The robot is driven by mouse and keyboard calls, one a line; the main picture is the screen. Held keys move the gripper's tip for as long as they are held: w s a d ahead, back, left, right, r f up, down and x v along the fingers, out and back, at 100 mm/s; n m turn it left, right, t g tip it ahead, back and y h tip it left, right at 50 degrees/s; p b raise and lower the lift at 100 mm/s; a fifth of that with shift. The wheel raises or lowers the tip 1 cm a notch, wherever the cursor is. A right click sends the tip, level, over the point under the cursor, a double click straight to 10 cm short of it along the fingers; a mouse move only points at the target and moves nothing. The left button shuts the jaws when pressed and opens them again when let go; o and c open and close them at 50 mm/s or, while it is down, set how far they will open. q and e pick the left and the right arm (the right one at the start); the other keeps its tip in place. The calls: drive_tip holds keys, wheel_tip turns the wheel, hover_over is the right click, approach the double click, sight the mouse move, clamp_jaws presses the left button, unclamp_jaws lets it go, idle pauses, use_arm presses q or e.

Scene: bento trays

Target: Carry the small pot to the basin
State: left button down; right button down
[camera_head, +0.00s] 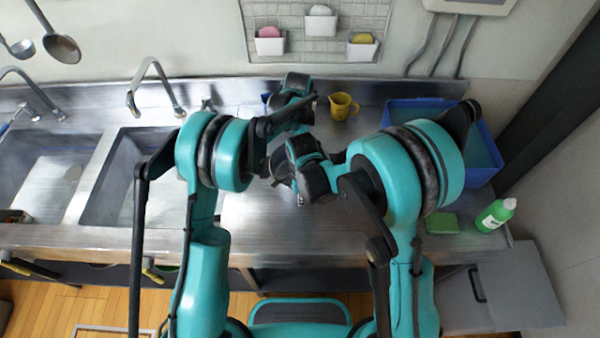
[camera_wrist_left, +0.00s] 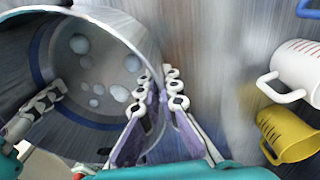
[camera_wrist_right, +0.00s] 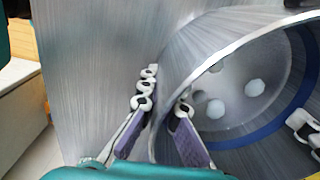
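The small pot (camera_wrist_left: 105,20) is a round metal pot with a blue band and several pale round pieces inside. It also shows in the right wrist view (camera_wrist_right: 215,58); in the head view my arms mostly hide it. My left gripper (camera_wrist_left: 158,85) has one finger inside and one outside the pot's wall, closed on its rim. My right gripper (camera_wrist_right: 166,92), also in the head view (camera_head: 283,170), pinches the rim on the opposite side in the same way. The nearer sink basin (camera_head: 108,182) is sunk into the counter, left of my arms.
A second basin (camera_head: 25,200) lies farther left, and a faucet (camera_head: 150,75) stands behind. A yellow cup (camera_head: 343,105) and a blue bin (camera_head: 472,130) stand at the back right. A green sponge (camera_head: 442,223) and a green bottle (camera_head: 494,215) are at the right. A white cup (camera_wrist_left: 300,72) stands near the yellow one.

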use_arm(q)
drive_tip(key=shift+r, duration=0.15)
use_arm(e)
drive_tip(key=shift+r, duration=0.15)
